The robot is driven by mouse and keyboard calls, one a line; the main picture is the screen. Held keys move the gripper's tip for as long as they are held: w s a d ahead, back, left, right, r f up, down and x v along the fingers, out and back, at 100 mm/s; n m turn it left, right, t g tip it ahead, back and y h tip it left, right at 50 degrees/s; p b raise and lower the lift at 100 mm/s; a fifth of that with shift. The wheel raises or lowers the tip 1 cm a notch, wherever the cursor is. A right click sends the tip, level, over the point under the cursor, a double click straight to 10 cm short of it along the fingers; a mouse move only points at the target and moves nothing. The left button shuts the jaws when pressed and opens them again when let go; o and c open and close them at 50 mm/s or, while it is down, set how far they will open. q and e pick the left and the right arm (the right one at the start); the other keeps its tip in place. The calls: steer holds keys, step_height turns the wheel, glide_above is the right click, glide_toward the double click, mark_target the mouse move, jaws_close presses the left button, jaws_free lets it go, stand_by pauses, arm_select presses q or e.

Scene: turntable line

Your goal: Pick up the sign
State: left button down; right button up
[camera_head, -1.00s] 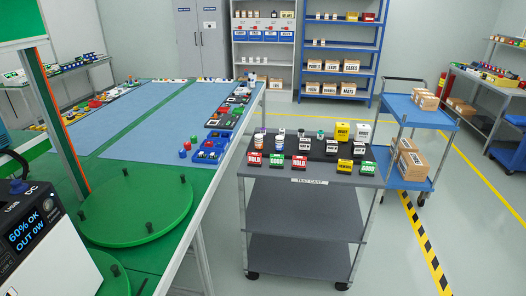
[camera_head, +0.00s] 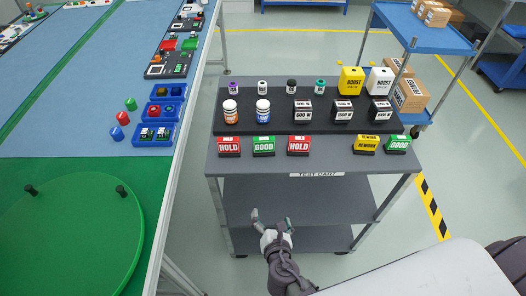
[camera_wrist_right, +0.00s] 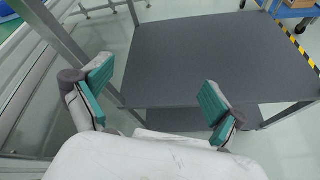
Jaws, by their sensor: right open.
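Several small signs stand in a row along the front of the grey cart top: a red HOLD sign (camera_head: 229,146), a green GOOD sign (camera_head: 263,146), a second red HOLD sign (camera_head: 299,145), a yellow REWORK sign (camera_head: 366,144) and a green GOOD sign (camera_head: 398,144) at the right. My right gripper (camera_head: 270,217) is open and empty, in front of the cart and lower than its top in the picture. In the right wrist view its two teal-padded fingers (camera_wrist_right: 155,95) are spread wide, with only cart shelf between them. My left gripper is not in view.
The cart (camera_head: 215,168) has a raised black step with bottles, small boxes, a yellow and a white BOOST pack (camera_head: 381,80). A green and blue table (camera_head: 100,190) lies left. A blue trolley (camera_head: 425,40) with cartons stands behind right. Lower cart shelves (camera_wrist_right: 200,60) look empty.

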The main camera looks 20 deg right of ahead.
step_height(320, 180, up, 7)
steer(key=w+n+t, duration=0.2)
steer(key=n+t+h, duration=0.2)
steer(key=n, duration=0.1)
glide_toward(264, 144)
steer(key=p+x, duration=0.1)
steer(key=x, duration=0.4)
steer(key=shift+f, duration=0.2)
steer(key=shift+w+d, duration=0.1)
steer(key=shift+w, duration=0.35)
steer(key=p+x, duration=0.1)
steer(key=x, duration=0.4)
steer(key=shift+r, duration=0.1)
steer(key=c, duration=1.1)
steer(key=shift+c, duration=1)
steer(key=shift+r, duration=0.15)
